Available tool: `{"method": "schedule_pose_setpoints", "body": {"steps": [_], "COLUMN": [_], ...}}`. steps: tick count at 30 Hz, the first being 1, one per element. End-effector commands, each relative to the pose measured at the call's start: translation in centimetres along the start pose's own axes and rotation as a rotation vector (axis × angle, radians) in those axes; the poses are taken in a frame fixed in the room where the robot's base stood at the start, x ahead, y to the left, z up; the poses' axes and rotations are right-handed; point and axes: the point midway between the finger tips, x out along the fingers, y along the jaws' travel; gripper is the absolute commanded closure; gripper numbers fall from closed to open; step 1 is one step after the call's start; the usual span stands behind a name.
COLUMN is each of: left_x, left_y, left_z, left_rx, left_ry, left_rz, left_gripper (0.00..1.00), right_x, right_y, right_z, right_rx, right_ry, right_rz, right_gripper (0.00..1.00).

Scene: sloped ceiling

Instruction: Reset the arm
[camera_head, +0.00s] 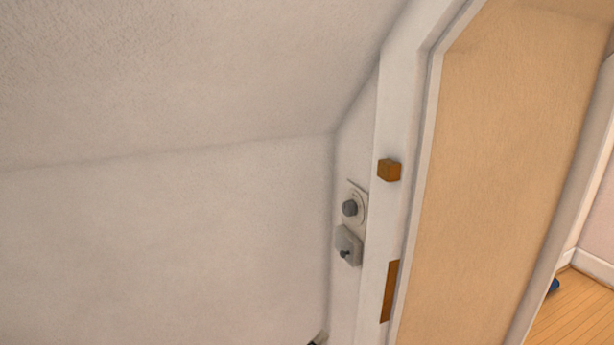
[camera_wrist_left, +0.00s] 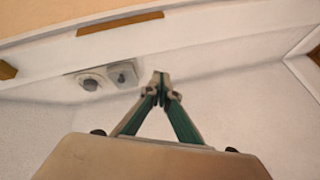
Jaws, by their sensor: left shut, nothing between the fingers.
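My left gripper (camera_wrist_left: 161,78) shows in the left wrist view with its green-sided fingers drawn together at the tips. It is shut and empty. Its tips appear just below and right of a wall dial (camera_wrist_left: 90,84) and a switch (camera_wrist_left: 122,74), and I cannot tell how far from the wall they are. In the head view only a small tip (camera_head: 317,340), likely of this gripper, shows at the bottom edge. The rest of the left arm is out of that view. My right gripper is in neither view.
In the head view, the dial (camera_head: 350,208) and switch (camera_head: 347,246) sit on a narrow wall strip beside a white door frame (camera_head: 397,120). The frame bears a brown block (camera_head: 389,170) and a brown plate (camera_head: 389,291). Plain wall (camera_head: 160,250) fills the left; wooden floor (camera_head: 572,310) lies at lower right.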

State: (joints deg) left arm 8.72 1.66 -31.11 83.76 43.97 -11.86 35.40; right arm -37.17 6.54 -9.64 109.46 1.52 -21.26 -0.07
Motion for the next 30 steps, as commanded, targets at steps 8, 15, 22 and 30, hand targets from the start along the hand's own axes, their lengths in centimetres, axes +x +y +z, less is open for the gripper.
{"method": "schedule_pose_setpoints", "body": {"steps": [8, 15, 22, 30], "left_x": [-13.2, -26.2, -33.4, -34.3], "left_y": [-12.2, -19.6, -22.2, -22.5], "left_z": [2.9, 4.1, 4.2, 4.1], "left_rx": [0.455, 0.868, 1.095, 1.128], "left_ry": [-0.004, -0.119, -0.226, -0.243], "left_rz": [-0.266, -0.509, -0.629, -0.644], "left_gripper": [1.00, 1.00, 1.00, 1.00], "right_x": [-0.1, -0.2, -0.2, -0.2], "right_y": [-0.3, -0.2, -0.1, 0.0], "right_z": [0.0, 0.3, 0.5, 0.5], "right_rx": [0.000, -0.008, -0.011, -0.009], "right_ry": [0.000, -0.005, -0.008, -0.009], "right_rz": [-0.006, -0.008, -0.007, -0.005], "right_gripper": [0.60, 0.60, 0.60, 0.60]}}
